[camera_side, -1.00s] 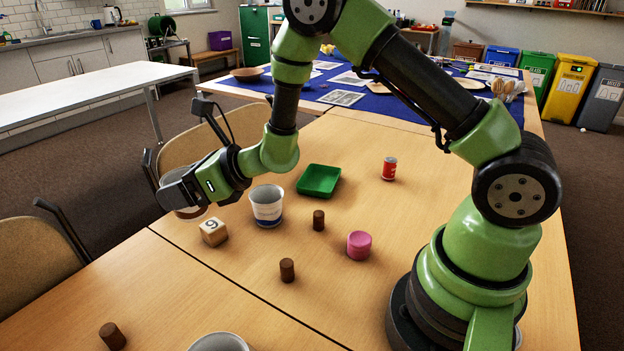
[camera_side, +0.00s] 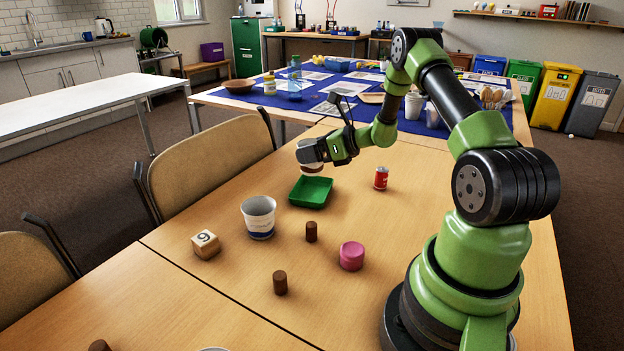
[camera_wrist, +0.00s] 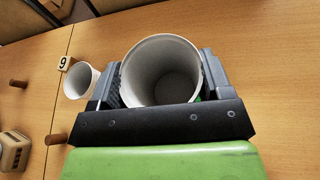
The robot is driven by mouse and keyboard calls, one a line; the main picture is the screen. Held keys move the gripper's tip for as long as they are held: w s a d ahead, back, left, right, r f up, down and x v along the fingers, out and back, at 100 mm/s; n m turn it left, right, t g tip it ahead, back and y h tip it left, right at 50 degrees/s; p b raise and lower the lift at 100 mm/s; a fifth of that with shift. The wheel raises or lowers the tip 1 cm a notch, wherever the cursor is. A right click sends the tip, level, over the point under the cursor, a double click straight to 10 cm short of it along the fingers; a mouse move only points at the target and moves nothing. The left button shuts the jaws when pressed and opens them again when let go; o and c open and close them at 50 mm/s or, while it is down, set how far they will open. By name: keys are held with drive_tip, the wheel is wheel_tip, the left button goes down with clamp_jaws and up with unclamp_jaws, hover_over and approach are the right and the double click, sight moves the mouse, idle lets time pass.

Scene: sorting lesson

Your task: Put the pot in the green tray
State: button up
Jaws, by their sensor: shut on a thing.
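A white pot (camera_wrist: 162,62) is between the two jaws of my gripper (camera_wrist: 158,75), its open mouth facing the wrist camera. In the side view my gripper (camera_side: 311,153) is shut on the pot (camera_side: 312,168), mostly hidden by the jaws, above the far edge of the green tray (camera_side: 310,192). The tray is shallow and looks empty where it shows. In the wrist view only a sliver of green (camera_wrist: 198,99) shows beside the pot. I cannot tell whether the pot touches the tray.
A white cup with a blue band (camera_side: 258,218), a number block (camera_side: 205,244), brown cylinders (camera_side: 311,231), a pink round piece (camera_side: 351,256) and a red can (camera_side: 381,178) stand around the tray. A blue-covered table (camera_side: 250,96) lies behind.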

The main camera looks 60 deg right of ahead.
sight(312, 174)
drive_tip(key=shift+f, duration=3.2)
drive_tip(key=shift+f, duration=0.1)
drive_tip(key=o, duration=0.9)
